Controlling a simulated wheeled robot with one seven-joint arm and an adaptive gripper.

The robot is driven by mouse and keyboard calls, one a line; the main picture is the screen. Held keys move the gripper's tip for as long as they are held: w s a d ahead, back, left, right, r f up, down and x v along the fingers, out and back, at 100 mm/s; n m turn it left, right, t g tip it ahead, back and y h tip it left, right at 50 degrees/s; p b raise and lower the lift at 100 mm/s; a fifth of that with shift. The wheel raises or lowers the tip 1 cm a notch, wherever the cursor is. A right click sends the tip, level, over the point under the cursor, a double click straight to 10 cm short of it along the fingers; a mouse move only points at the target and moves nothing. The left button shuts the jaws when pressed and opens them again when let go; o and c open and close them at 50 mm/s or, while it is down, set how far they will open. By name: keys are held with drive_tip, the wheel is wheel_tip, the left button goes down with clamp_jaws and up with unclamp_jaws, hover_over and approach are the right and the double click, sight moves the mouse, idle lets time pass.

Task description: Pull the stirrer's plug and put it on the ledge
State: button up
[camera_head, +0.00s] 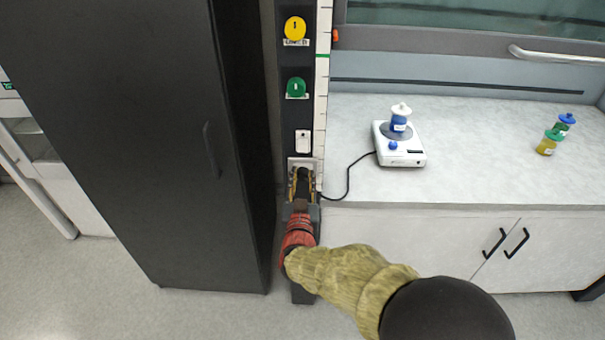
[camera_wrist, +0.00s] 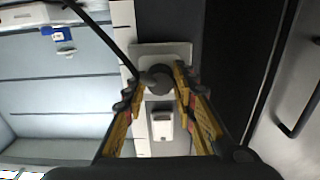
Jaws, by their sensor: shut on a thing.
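The stirrer (camera_head: 400,152) is a white hotplate-like unit on the counter, with a blue white-capped bottle on it. Its black cable (camera_head: 349,178) runs left to my gripper (camera_head: 302,178) at the dark column. In the wrist view the dark round plug (camera_wrist: 157,80) sits between the yellow-black fingers of my gripper (camera_wrist: 157,88), which are shut on it. The plug is in front of the pale socket plate (camera_wrist: 178,50); I cannot tell if it is still seated. A dark grey ledge-like surface (camera_head: 314,213) shows beside my gripper, partly covered.
A tall black cabinet (camera_head: 130,130) stands close on the left. The column carries a yellow knob (camera_head: 295,28), a green knob (camera_head: 296,87) and a white switch (camera_head: 303,141). The counter front is clear.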

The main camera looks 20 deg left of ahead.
clamp_jaws()
drive_tip(key=shift+s, duration=0.1)
idle(0.3)
drive_tip(key=shift+p+v, duration=0.55)
drive_tip(key=shift+v, duration=2.35)
drive_tip(key=shift+r, duration=0.15)
